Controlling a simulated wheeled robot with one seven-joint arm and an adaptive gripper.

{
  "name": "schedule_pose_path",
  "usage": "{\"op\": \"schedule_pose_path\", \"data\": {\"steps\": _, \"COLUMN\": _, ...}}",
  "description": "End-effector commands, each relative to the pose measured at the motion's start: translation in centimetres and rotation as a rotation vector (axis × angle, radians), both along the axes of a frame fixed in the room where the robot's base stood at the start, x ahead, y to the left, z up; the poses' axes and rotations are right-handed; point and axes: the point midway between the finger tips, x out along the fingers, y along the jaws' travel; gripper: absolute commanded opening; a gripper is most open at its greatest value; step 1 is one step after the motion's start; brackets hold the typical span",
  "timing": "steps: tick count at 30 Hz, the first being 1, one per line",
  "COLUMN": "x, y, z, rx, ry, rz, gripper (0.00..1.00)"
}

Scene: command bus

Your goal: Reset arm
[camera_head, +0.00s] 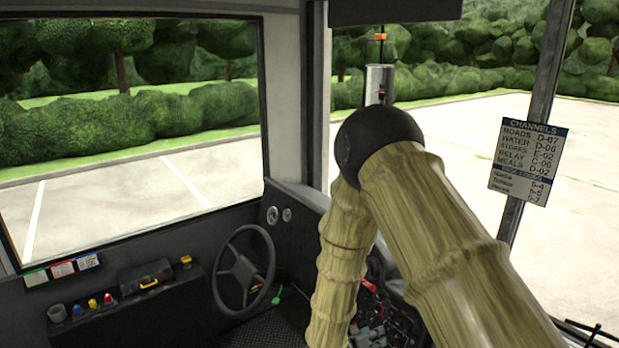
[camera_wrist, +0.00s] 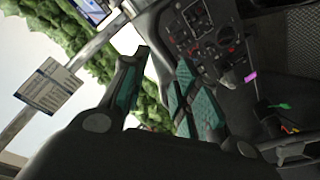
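My arm rises through the right half of the head view, bent at a black elbow joint (camera_head: 380,140), with its forearm pointing down toward the dashboard. My gripper is not visible in the head view. In the wrist view my gripper (camera_wrist: 163,62) shows two dark fingers with teal pads, spread apart. I see nothing held between them. Beyond the fingers lie greenery, pale ground and part of a dark control panel (camera_wrist: 205,28).
A steering wheel (camera_head: 243,268) stands left of my forearm. A dark console (camera_head: 130,303) with colored knobs runs below the left window. A channels sign (camera_head: 527,160) hangs at the right pillar; it also shows in the wrist view (camera_wrist: 48,86). Dashboard controls (camera_head: 372,318) lie beside my forearm.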

Motion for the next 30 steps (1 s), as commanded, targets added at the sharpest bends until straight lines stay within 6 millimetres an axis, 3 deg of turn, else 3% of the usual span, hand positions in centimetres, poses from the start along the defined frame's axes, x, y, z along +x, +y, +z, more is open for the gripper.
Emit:
{"op": "schedule_pose_path", "data": {"steps": 5, "x": -2.9, "y": -1.7, "z": -4.4, "rx": 0.076, "ry": 0.072, "rz": 0.062, "gripper": 0.29}}
{"op": "schedule_pose_path", "data": {"steps": 8, "x": -5.8, "y": -2.8, "z": -7.8, "rx": 0.147, "ry": 0.14, "rz": 0.104, "gripper": 0.29}}
{"op": "schedule_pose_path", "data": {"steps": 12, "x": -11.8, "y": -4.2, "z": -12.6, "rx": 0.274, "ry": 0.267, "rz": 0.151, "gripper": 0.29}}
{"op": "schedule_pose_path", "data": {"steps": 18, "x": -22.0, "y": -5.4, "z": -17.5, "rx": 0.456, "ry": 0.473, "rz": 0.174, "gripper": 0.29}}
{"op": "schedule_pose_path", "data": {"steps": 24, "x": -30.7, "y": -5.9, "z": -19.4, "rx": 0.591, "ry": 0.643, "rz": 0.161, "gripper": 0.29}}
{"op": "schedule_pose_path", "data": {"steps": 30, "x": -36.9, "y": -6.0, "z": -19.8, "rx": 0.682, "ry": 0.766, "rz": 0.136, "gripper": 0.29}}
